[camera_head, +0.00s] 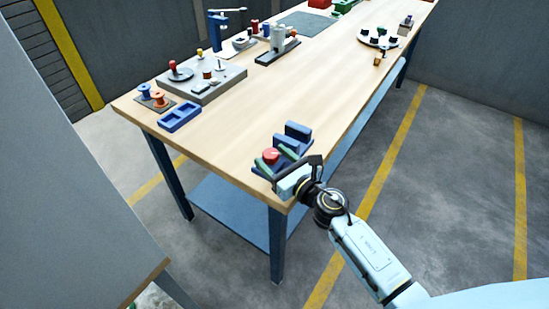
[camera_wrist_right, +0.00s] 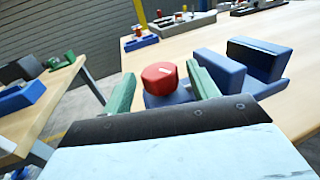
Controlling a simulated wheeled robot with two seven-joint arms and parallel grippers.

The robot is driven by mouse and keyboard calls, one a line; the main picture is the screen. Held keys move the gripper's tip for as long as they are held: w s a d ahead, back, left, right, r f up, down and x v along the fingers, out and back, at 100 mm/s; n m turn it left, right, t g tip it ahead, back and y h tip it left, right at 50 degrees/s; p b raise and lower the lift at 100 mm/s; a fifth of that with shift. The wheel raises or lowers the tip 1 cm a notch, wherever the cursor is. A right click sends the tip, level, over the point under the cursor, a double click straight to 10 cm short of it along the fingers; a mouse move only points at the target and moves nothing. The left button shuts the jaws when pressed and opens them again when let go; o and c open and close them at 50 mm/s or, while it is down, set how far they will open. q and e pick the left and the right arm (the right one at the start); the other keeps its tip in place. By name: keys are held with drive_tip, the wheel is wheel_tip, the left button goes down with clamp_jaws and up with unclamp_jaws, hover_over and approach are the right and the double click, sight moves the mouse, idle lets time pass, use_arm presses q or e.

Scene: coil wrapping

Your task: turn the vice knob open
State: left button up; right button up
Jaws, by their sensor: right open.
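The red vice knob (camera_head: 271,154) sits at the near end of the blue vice (camera_head: 297,131), by the workbench's near edge. In the right wrist view the knob (camera_wrist_right: 160,79) is a faceted red piece with a small pale mark on top. The vice's two blue jaws (camera_wrist_right: 262,60) stand apart to its right. My right gripper (camera_head: 276,161) is open, with one green finger on each side of the knob. In the wrist view a gap shows left of the knob; contact at the right finger cannot be told. My left gripper is not in view.
A blue two-compartment tray (camera_head: 180,117), orange and blue spools (camera_head: 158,97) and a grey board (camera_head: 205,84) with pegs stand along the workbench's left side. The wooden top (camera_head: 235,115) around the vice is clear.

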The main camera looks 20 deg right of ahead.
drive_tip(key=c, duration=1)
